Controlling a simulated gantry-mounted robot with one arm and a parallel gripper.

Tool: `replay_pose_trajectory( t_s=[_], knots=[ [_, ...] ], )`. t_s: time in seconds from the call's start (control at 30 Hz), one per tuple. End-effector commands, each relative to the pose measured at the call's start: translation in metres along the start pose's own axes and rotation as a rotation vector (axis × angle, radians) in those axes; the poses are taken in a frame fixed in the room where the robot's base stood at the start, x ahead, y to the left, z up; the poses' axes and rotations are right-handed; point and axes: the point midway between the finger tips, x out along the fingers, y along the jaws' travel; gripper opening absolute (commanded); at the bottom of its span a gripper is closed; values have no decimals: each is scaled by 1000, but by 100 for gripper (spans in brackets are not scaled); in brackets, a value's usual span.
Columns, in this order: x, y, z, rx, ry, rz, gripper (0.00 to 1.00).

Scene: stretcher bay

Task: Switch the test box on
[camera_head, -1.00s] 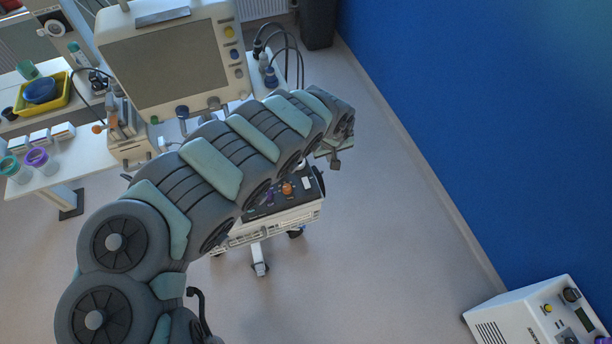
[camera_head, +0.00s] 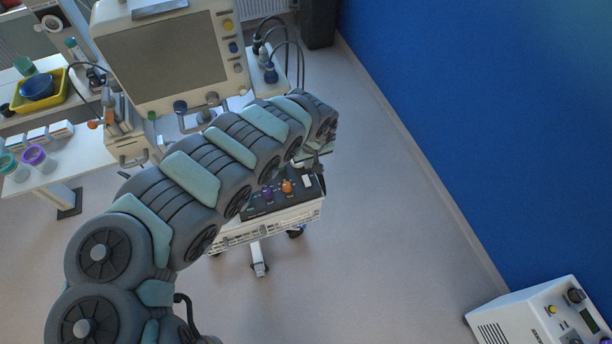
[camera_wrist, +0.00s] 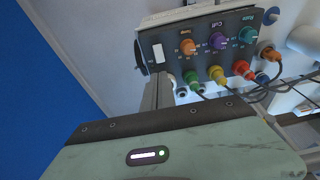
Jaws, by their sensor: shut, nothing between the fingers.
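The test box (camera_head: 283,196), with a dark control panel, stands on a wheeled trolley below the monitor in the head view. The wrist view shows its panel (camera_wrist: 205,49) with orange, purple and teal knobs and a row of coloured plugs with cables. A white rocker switch (camera_wrist: 158,54) sits at the panel's left end; it also shows in the head view (camera_head: 307,182). I cannot tell which way it is tipped. My gripper (camera_head: 317,168) is shut and empty. In the wrist view its fingers (camera_wrist: 164,80) point at the panel just below the switch; contact is unclear.
A large monitor (camera_head: 168,58) stands behind my arm. A white device (camera_head: 540,318) with knobs sits at the lower right. A blue wall (camera_head: 480,90) runs along the right. A side table (camera_head: 75,160) with cups is at the left. The floor between trolley and wall is clear.

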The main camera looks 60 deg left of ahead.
Motion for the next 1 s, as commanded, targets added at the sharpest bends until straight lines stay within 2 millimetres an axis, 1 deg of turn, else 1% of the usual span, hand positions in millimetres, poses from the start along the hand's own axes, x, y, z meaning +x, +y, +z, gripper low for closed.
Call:
replay_pose_trajectory(
  t_s=[0.03, 0.23, 0.53, 0.73, 0.83, 1.0],
  knots=[
    [8, 2, 2, 0, -3, 4, 0],
    [31, 2, 2, 2, -4, 1, 0],
    [72, 1, 2, -1, -4, 1, 0],
    [92, 1, 3, 1, -3, -1, 0],
    [99, 2, 0, -1, 0, 3, 0],
    [108, 0, 1, 1, -1, 0, 0]
  ],
)
